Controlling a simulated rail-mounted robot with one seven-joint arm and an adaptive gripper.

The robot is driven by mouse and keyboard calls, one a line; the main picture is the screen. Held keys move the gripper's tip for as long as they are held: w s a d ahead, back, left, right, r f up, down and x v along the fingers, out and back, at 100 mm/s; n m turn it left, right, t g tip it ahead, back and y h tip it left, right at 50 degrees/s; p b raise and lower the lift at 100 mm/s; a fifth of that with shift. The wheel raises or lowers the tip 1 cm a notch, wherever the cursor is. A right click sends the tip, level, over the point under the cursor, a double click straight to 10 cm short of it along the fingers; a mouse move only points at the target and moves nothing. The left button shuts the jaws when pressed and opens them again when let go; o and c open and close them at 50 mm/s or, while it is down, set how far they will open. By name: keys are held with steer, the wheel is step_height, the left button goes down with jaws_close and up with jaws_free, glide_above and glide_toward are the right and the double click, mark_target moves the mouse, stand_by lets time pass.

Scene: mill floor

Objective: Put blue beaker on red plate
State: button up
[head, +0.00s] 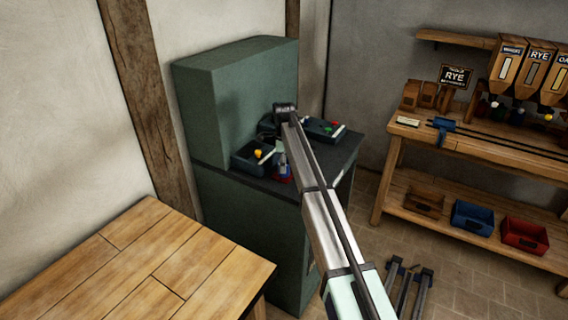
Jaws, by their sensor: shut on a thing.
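My arm reaches over the dark top of the green cabinet (262,178), and my gripper (282,163) points down there, small and partly hidden by my arm. It is shut on a small blue thing that looks like the blue beaker (280,171). Red shows right around and under it, which looks like the rim of the red plate (287,179). I cannot tell whether the beaker touches the plate or hangs just above it.
A dark tray (240,163) with a yellow thing (258,154) stands left of my gripper. A bare wooden table (150,265) is front left; a workbench (480,146) with bins is right.

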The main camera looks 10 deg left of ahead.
steer(key=o, duration=1.2)
steer(key=shift+f, duration=0.1)
step_height(320, 180, up, 12)
steer(key=b, duration=0.2)
steer(key=shift+r+b, duration=0.2)
steer(key=shift+b, duration=0.2)
